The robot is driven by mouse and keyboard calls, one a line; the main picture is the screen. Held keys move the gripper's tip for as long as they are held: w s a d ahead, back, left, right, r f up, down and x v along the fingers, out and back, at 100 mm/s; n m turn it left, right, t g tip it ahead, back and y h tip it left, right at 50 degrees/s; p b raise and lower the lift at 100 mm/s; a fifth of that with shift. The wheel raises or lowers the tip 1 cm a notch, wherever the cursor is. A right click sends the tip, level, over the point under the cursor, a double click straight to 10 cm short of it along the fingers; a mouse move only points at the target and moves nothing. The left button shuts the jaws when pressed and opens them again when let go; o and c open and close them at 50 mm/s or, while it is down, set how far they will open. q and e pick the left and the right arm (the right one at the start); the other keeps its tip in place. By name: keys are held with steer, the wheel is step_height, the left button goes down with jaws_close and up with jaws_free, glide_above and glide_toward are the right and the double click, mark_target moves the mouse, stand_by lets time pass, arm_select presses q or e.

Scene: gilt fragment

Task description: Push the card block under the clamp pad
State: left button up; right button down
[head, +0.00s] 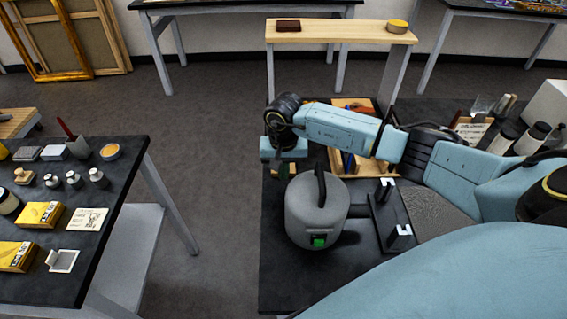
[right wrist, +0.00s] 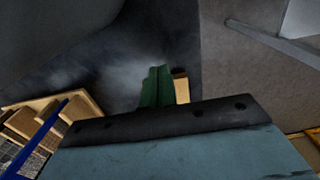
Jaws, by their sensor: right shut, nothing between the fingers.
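My right gripper (head: 283,172) points down over the dark table, behind the grey rounded case. In the right wrist view its green fingers (right wrist: 157,88) are together with nothing between them. A small tan block (right wrist: 181,87) stands close beside the fingers on their right; it may be the card block, and I cannot tell whether they touch. In the head view only a tan sliver (head: 292,167) shows beside the fingers. I cannot make out the clamp pad in either view. My left gripper is not in view.
The grey case (head: 316,212) with a black handle stands near the fingers. A black stand (head: 391,215) with two white holders is right of it. A wooden tray (head: 350,161) lies behind. Bottles (head: 519,139) stand at right. A left table (head: 118,190) holds small goods.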

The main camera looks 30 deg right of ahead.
steer(key=shift+f+b, duration=1.4)
steer(key=shift+f, duration=0.05)
steer(key=shift+r, duration=0.15)
steer(key=shift+w, duration=0.1)
steer(key=shift+w+d+b, duration=0.2)
steer(key=shift+w+b, duration=0.1)
steer(key=shift+b, duration=0.25)
steer(key=shift+w+d+b, duration=0.4)
steer(key=shift+w+b, duration=0.25)
steer(key=shift+b, duration=0.15)
steer(key=shift+w+d+b, duration=0.4)
steer(key=shift+w+b, duration=0.2)
steer(key=shift+b, duration=0.15)
steer(key=shift+w+d+b, duration=0.15)
steer(key=shift+w+b, duration=0.1)
steer(key=shift+b, duration=0.05)
steer(key=shift+w+d+b, duration=0.15)
steer(key=shift+w+b, duration=0.1)
steer(key=shift+b, duration=0.05)
steer(key=shift+w+d+b, duration=0.2)
steer(key=shift+w+b, duration=0.15)
steer(key=shift+b, duration=0.05)
steer(key=shift+w+d+b, duration=0.35)
steer(key=shift+w+b, duration=0.15)
steer(key=shift+b, duration=0.15)
